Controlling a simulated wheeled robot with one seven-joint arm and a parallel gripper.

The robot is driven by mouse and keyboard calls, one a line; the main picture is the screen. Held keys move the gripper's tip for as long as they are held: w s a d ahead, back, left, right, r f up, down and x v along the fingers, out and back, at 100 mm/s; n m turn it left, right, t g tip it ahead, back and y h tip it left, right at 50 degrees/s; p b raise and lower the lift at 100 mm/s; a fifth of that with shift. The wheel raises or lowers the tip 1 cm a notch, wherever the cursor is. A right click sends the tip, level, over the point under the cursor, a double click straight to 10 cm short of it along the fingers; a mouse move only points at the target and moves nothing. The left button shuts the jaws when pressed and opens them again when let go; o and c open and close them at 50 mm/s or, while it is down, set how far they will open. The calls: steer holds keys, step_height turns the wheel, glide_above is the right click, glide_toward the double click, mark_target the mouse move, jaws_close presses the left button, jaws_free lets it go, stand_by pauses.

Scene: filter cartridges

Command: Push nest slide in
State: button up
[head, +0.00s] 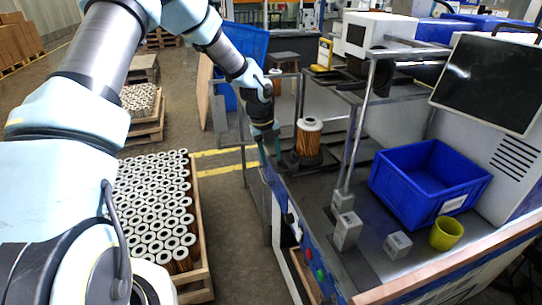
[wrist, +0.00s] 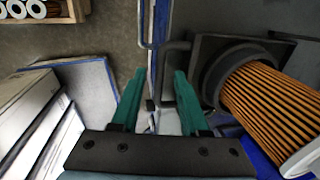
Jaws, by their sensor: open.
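An orange pleated filter cartridge (head: 309,140) with a pale top stands upright in a dark nest (head: 293,160) on the machine bench. In the wrist view the cartridge (wrist: 272,100) sits in a dark round collar on the nest's plate (wrist: 205,52). A thin grey bent bar (wrist: 162,45) extends from the nest's side, just beyond my fingertips. My gripper (wrist: 158,76) has green fingers, open and empty, beside the nest. In the head view my gripper (head: 268,140) is low at the bench's left edge, left of the cartridge; its fingertips are hard to make out.
A blue bin (head: 428,185), a yellow-green cup (head: 446,233) and small grey blocks (head: 346,231) are on the bench to the right. A crate of many cartridges (head: 203,245) stands on the floor at left. Floor between crate and bench is clear.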

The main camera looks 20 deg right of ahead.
jaws_close()
stand_by(1.3)
